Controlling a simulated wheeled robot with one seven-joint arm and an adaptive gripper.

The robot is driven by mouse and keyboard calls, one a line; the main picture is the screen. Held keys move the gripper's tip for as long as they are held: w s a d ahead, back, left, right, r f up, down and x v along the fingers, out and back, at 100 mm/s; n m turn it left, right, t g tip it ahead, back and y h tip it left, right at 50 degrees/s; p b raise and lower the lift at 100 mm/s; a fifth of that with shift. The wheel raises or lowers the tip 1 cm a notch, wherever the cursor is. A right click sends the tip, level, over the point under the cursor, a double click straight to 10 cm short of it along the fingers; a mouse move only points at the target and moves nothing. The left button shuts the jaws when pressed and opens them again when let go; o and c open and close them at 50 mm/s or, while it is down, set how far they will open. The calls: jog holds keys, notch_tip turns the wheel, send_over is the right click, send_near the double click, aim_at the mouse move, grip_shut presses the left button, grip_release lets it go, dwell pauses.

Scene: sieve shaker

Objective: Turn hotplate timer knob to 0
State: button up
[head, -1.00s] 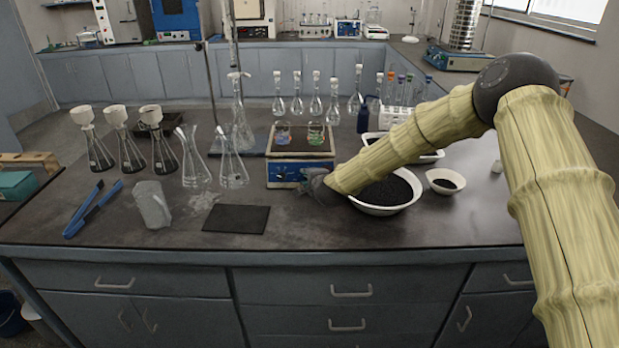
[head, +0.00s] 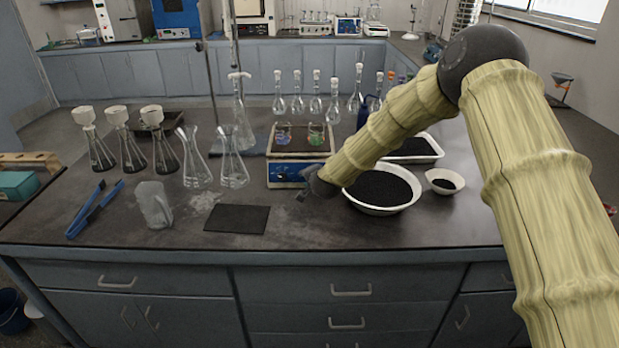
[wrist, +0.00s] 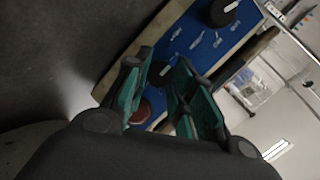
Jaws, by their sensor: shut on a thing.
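The hotplate (head: 290,172) has a blue front panel and stands mid-bench, with two small beakers on top. In the wrist view its panel (wrist: 205,45) is tilted, with white markings. A black knob with a white line (wrist: 222,12) is at the top, clear of my fingers. A second, smaller dark knob (wrist: 165,71) shows between the green finger pads. My gripper (wrist: 163,82) is closed around this knob, partly hiding it. A red round part (wrist: 141,113) shows beyond the left finger. In the head view my gripper (head: 304,188) is at the panel's lower right; knob settings are unreadable.
A white bowl of black grains (head: 382,190) sits right of my gripper, beside a small bowl (head: 444,181) and a white tray (head: 415,148). Flasks (head: 232,170) stand left of the hotplate. A dark mat (head: 237,219) lies in front; the bench front is mostly clear.

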jog(key=o, duration=1.1)
jog(key=shift+c, duration=0.2)
jog(key=v, duration=1.2)
jog(key=shift+f, duration=0.1)
